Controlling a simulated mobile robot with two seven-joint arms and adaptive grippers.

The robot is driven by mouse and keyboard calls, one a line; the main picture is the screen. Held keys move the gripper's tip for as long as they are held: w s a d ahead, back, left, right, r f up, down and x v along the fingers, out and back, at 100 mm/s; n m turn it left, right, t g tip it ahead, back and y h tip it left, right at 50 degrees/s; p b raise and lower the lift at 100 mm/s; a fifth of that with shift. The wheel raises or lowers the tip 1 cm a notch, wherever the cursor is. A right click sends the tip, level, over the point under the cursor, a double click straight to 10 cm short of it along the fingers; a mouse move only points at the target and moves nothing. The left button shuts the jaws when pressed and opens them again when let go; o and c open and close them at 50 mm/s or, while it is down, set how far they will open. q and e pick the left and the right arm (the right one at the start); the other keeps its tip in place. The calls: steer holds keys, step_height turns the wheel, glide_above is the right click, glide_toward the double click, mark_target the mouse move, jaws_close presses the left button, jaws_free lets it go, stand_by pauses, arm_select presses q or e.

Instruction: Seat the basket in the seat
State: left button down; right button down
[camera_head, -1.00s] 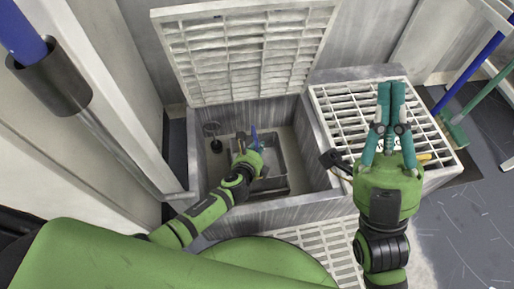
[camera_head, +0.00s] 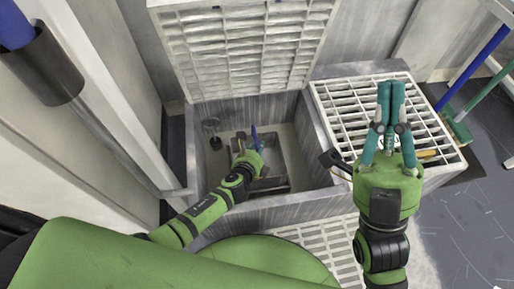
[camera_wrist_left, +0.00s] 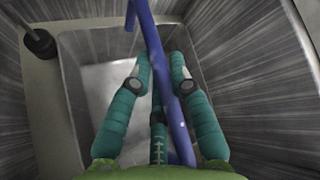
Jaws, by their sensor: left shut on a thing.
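The basket (camera_head: 276,156) is a grey metal box with a blue handle (camera_head: 254,136), down inside the open pit. My left gripper (camera_head: 252,149) reaches into the pit and is shut on the blue handle. In the left wrist view the handle (camera_wrist_left: 158,55) runs up between the teal fingers, with the grey basket (camera_wrist_left: 82,100) below. The seat is not clearly seen; the basket and my arm cover much of the pit floor, and I cannot tell whether the basket rests in it. My right gripper (camera_head: 391,105) is shut and empty, above the grate at right.
A flat white grate (camera_head: 345,100) covers the right side. A dark plunger-like knob (camera_head: 214,142) stands at the pit's left. A green brush (camera_head: 458,130) stands far right.

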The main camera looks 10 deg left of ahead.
arm_select(q)
steer(key=shift+w+f+b, duration=0.1)
steer(key=shift+f+b, duration=0.35)
steer(key=c, duration=1)
jaws_free()
steer(key=shift+c, duration=0.2)
steer(key=d+v, duration=0.1)
steer(key=v, duration=1.1)
steer(key=shift+a, duration=0.5)
